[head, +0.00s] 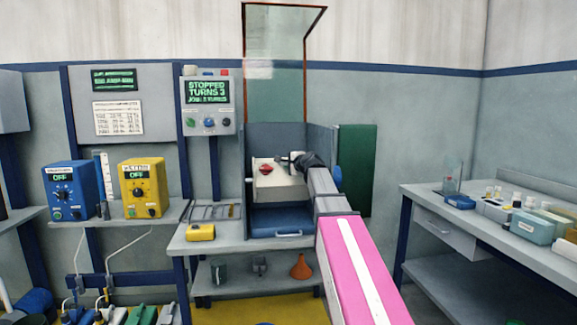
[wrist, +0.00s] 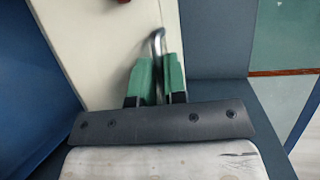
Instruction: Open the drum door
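The drum (head: 277,190) is a cream, box-like body inside a blue-grey enclosure in the middle of the head view. A red knob (head: 266,170) sits on its top face. In the wrist view its cream panel (wrist: 95,45) fills the upper left. A curved metal handle (wrist: 157,40) rises from the panel. My gripper (wrist: 157,72) has green fingers, one on each side of the handle, with the handle filling the narrow gap between them. In the head view my gripper (head: 304,160) is at the drum's right side, and my arm hides part of that side.
A tall clear guard (head: 275,60) stands raised above the enclosure. A blue tray (head: 270,222) lies below the drum. The control box (head: 208,107) reads STOPPED, TURNS 3. A side bench (head: 480,225) stands at right.

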